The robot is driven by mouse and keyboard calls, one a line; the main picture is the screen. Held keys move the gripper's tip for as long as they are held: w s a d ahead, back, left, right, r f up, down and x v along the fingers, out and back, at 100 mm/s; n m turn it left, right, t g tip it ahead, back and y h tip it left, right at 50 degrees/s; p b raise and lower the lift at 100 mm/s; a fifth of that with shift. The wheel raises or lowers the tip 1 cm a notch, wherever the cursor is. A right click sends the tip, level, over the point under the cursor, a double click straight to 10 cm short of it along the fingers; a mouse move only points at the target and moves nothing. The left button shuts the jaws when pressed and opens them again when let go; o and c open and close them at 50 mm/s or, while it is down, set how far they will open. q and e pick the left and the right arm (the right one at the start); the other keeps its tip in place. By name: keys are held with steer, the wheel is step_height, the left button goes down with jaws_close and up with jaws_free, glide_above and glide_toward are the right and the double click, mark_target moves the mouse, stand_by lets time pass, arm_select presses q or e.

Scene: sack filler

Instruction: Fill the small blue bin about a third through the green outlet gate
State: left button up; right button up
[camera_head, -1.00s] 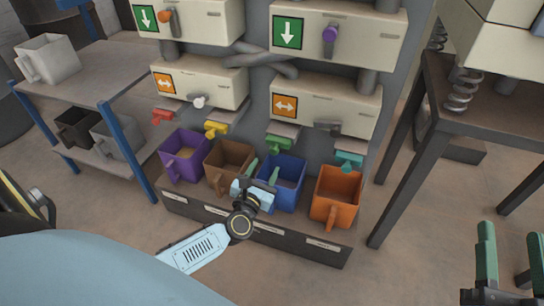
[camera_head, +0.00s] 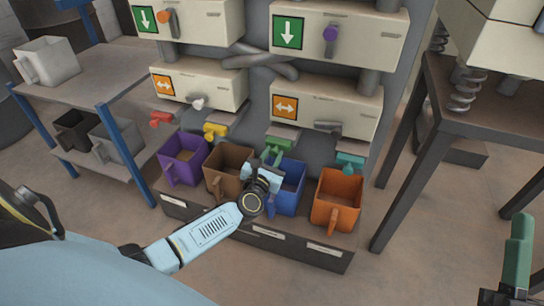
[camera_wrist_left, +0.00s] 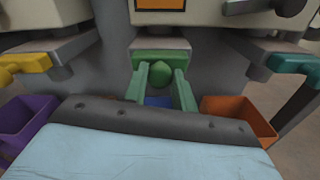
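The small blue bin (camera_head: 291,185) stands in the row below the green outlet gate (camera_head: 283,143). My left gripper and wrist hide part of the bin, and I cannot tell its fill. A sliver of the blue bin (camera_wrist_left: 158,101) shows between the fingers in the left wrist view. My left gripper (camera_head: 274,155) is at the green gate, above the bin. In the left wrist view its green fingers (camera_wrist_left: 160,82) are apart, with the rounded green gate handle (camera_wrist_left: 161,72) between them. My right gripper (camera_head: 518,255) is at the lower right edge, partly cut off, with one green finger clear.
A purple bin (camera_head: 183,160) and a brown bin (camera_head: 222,168) stand left of the blue one, an orange bin (camera_head: 338,197) right. Red (camera_head: 161,119), yellow (camera_head: 215,131) and teal (camera_head: 350,161) gates flank the green one. A dark table (camera_head: 432,130) stands right.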

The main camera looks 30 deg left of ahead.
arm_select(q)
jaws_close()
steer(key=shift+v, duration=1.3)
arm_select(e)
steer(key=shift+w+a+f+g, duration=0.1)
steer(key=shift+w+f+g, duration=0.1)
steer(key=shift+f+g, duration=0.15)
arm_select(q)
steer(key=o, duration=0.6)
jaws_free()
steer(key=shift+c, duration=0.2)
arm_select(e)
steer(key=shift+r, duration=0.1)
arm_select(q)
steer(key=shift+s+p, duration=0.1)
steer(key=shift+p, duration=0.2)
steer(key=p+v, duration=0.2)
steer(key=v, duration=1.1)
steer(key=shift+p, duration=0.35)
arm_select(e)
step_height(320, 180, down, 9)
steer(key=w+d+g+h, duration=0.1)
steer(key=w+g+h, duration=0.1)
steer(key=g, duration=0.4)
